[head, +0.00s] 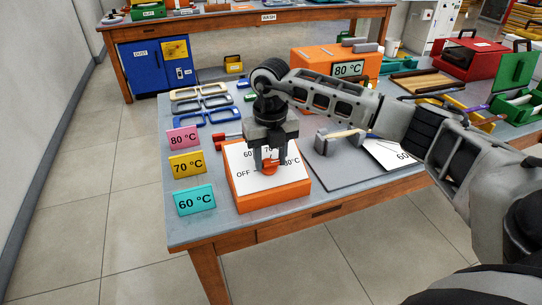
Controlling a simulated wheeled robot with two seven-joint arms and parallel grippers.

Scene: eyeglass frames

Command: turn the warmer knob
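The warmer's control box (271,203) is orange with a white sloped dial face marked OFF, 60, 70 and 80 °C. It sits near the front left of the table. Its orange-red knob (270,168) is partly hidden by my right gripper (271,167). The gripper points down, with its two fingers on either side of the knob. I cannot tell whether the fingers touch the knob. An orange unit with an 80 °C display (347,69) stands farther back. My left gripper is not in view.
Pink 80 °C (183,139), yellow 70 °C (187,163) and teal 60 °C (194,200) cards stand left of the box. Eyeglass frames (202,101) lie behind them. A grey mat (340,173) with a white 60-marked card (390,152) lies to the right.

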